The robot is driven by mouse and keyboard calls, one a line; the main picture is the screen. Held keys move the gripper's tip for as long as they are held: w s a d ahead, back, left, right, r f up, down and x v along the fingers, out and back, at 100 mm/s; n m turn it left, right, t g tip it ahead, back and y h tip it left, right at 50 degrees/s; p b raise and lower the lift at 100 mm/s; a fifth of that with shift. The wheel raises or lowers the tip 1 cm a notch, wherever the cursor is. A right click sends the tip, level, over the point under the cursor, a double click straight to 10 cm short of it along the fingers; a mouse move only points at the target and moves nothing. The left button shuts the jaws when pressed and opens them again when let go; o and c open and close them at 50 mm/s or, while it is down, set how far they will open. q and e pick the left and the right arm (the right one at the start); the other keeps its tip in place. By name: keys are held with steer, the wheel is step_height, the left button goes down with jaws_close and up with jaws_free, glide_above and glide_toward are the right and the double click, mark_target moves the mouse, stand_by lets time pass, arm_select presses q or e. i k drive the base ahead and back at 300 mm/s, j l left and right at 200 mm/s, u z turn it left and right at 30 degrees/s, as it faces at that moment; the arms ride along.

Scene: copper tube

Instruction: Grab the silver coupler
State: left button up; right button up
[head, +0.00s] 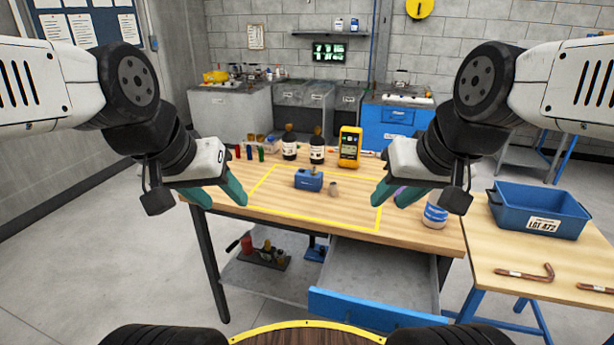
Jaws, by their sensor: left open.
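A small, greyish cylindrical piece (334,188), which looks like the silver coupler, stands on the wooden workbench (290,212) inside a yellow taped outline. It is just right of a blue block-shaped fixture (308,181) with a short brass-coloured piece on top. My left gripper (222,191) has teal fingers spread open, empty, over the left part of the bench, well apart from the coupler. My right gripper (393,194) is also open and empty, to the right of the coupler and nearer to it, not touching it.
Dark bottles (289,145) and a yellow meter (349,147) stand at the bench's back. A white-and-blue tub (435,212) is at the right edge. A blue drawer (375,309) hangs open below. A side table holds a blue bin (538,208). The taped area's front is clear.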

mark_target(333, 189)
steer(key=i+j+z, duration=0.1)
steer(key=i+j, duration=0.8)
steer(key=j, duration=0.15)
